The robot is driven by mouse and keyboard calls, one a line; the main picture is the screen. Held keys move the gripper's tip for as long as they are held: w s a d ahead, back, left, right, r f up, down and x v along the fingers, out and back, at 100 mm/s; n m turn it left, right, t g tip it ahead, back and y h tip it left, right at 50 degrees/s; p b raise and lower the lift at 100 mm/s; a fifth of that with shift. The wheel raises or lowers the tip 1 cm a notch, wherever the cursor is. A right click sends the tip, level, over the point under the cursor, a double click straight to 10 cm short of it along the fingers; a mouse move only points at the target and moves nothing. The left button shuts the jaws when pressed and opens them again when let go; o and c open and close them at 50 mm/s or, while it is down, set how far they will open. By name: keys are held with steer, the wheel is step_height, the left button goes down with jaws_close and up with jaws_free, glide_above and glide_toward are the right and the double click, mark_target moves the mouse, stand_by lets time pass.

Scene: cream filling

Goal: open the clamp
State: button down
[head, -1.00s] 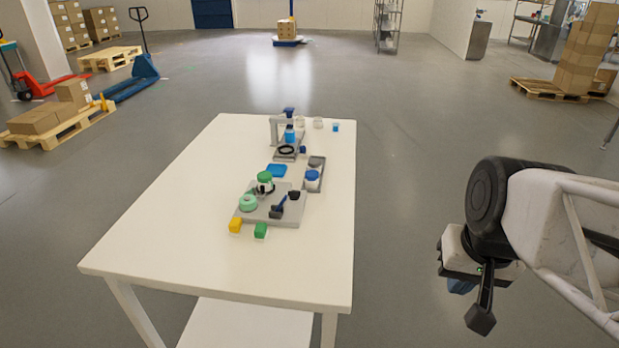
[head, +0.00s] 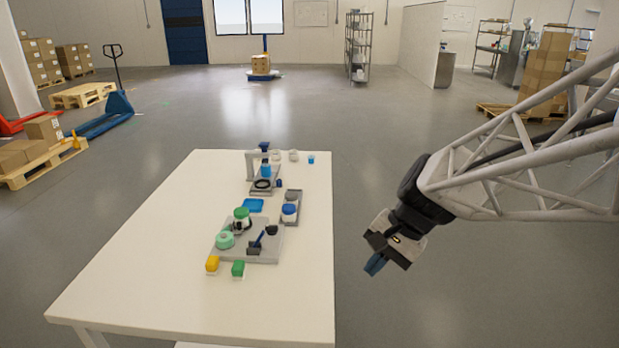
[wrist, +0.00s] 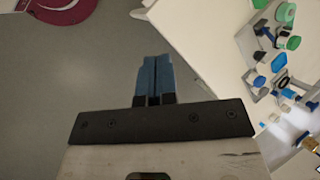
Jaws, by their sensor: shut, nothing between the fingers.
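A grey base plate (head: 266,254) lies on the white table (head: 140,280). On it stand a jar with a green lid (head: 242,214), a mint-green ring-like piece (head: 225,239) and a small dark clamp with a blue lever (head: 258,240). The lever is tilted; whether the clamp is shut around the jar is too small to tell. My gripper (head: 374,264) is off the table's right side, pointing down, well apart from the clamp. In the wrist view its blue fingers (wrist: 154,80) are together with nothing between them.
A tray with a blue-lidded jar (head: 289,213), a blue pad (head: 253,205) and a grey press stand (head: 252,167) lie behind. The table's front is clear.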

steer(key=w+a+f+m+y, duration=0.3)
steer(key=w+f+m, duration=0.1)
steer(key=w, duration=0.5)
steer(key=w+a+f+m+y, duration=0.3)
steer(key=w+a+f+m, duration=0.1)
steer(key=w, duration=0.5)
steer(key=w+a+f+m+y, duration=0.3)
steer(key=w+f, duration=0.3)
steer(key=w, duration=0.3)
steer(key=shift+a+f+m+t, duration=0.3)
steer(key=shift+a+m+t, duration=0.1)
steer(key=shift+m, duration=0.1)
steer(key=shift+a, duration=0.15)
glide_toward(263, 235)
steer(key=a+f, duration=0.1)
steer(key=f, duration=0.2)
steer(key=w+a+f, duration=0.1)
steer(key=f, duration=0.1)
steer(key=shift+a, duration=0.35)
steer(key=a, duration=0.1)
steer(key=a+r, duration=0.1)
steer(key=shift+a+r, duration=0.25)
steer(key=shift+a, duration=0.05)
steer(key=shift+a+r, duration=0.3)
steer(key=shift+a, duration=0.25)
